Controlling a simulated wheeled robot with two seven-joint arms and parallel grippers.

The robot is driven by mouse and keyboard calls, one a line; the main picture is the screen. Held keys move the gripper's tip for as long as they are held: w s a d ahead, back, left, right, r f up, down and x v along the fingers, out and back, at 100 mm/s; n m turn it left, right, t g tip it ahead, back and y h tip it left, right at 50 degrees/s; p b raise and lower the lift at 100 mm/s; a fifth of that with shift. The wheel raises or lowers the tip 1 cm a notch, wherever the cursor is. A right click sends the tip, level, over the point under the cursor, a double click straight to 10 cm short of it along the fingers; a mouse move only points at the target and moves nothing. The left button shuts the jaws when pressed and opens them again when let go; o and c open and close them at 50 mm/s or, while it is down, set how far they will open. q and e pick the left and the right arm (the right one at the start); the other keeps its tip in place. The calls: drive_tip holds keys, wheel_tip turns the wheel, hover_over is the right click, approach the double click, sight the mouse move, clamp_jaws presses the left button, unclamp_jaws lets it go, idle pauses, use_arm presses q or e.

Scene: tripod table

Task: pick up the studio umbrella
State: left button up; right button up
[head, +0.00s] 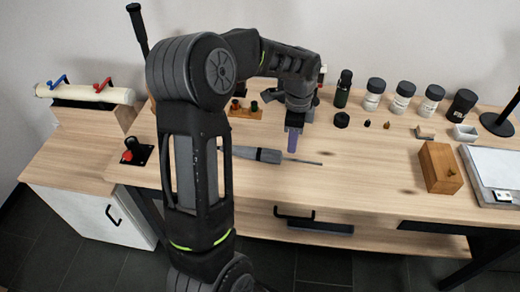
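I cannot make out an opened umbrella anywhere in the head view. A black rod with a thick rounded end (138,24) rises at the upper left, partly hidden behind my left arm; I cannot tell what it belongs to. My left gripper (292,138) points down above the middle of the table (350,170), with a narrow purple-blue part at its tip. I cannot tell whether that part is a finger or something held. A grey-blue tool with a thin shaft (262,154) lies on the table, just left of and below the gripper tip. My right gripper is not in view.
Several bottles and jars (403,97) stand along the back. A wooden block (440,167) and a pale tray (495,170) are at the right. A side cabinet (75,150) carries a cream roll (85,93). The table's front middle is clear.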

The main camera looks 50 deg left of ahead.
sight(268, 156)
use_arm(q)
drive_tip(key=shift+f, duration=1.35)
wheel_tip(268, 156, down, 5)
drive_tip(key=shift+f+p, duration=0.1)
drive_tip(key=shift+p, duration=0.65)
drive_tip(key=shift+c, duration=0.4)
clamp_jaws()
